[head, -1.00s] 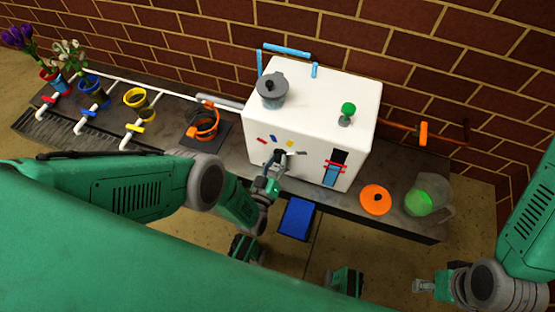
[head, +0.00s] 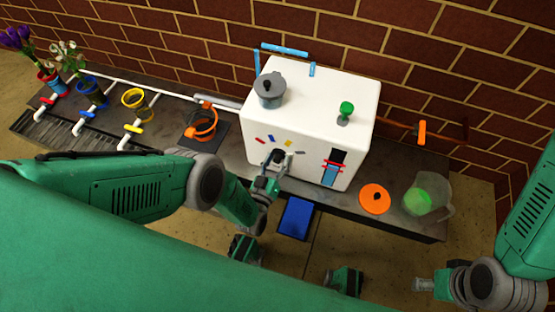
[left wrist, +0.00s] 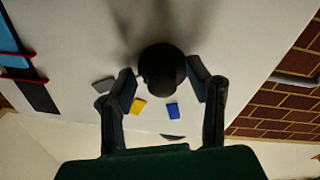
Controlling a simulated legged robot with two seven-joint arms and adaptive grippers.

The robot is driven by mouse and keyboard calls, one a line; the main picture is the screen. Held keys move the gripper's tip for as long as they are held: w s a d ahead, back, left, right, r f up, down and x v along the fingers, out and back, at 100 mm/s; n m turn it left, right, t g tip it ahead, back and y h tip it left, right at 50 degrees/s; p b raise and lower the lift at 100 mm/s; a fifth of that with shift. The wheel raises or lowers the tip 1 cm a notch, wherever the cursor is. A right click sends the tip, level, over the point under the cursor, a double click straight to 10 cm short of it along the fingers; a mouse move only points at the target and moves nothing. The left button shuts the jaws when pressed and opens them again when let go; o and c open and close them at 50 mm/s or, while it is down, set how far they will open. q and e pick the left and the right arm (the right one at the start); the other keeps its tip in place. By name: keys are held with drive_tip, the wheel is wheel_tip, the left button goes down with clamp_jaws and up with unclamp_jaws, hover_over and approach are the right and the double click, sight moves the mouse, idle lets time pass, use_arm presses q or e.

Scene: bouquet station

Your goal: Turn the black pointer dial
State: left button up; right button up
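The black pointer dial (head: 278,155) is on the front face of the white box (head: 312,95), amid small coloured marks. In the left wrist view the dial (left wrist: 163,70) appears as a round black knob between my left fingertips. My left gripper (left wrist: 161,76) is open, with one finger to each side of the knob and small gaps showing. In the head view my left gripper (head: 270,170) is just below and in front of the dial. The dial's pointer direction is hard to make out. My right gripper (head: 424,285) is far from the box at lower right; its fingers are too small to judge.
A grey lidded pot (head: 269,92) and a green knob (head: 345,113) are on the box top. A blue tray (head: 296,217) sticks out below its front. An orange lid (head: 375,198) and a clear jug (head: 428,196) stand right. Flower pots and white pipes are left.

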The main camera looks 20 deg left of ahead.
sight(281, 136)
use_arm(q)
drive_tip(key=shift+r, duration=0.1)
drive_tip(key=shift+w+a+r, duration=0.1)
drive_tip(key=shift+r, duration=0.65)
wheel_tip(281, 136, up, 8)
drive_tip(key=shift+r, duration=0.1)
idle(0.3)
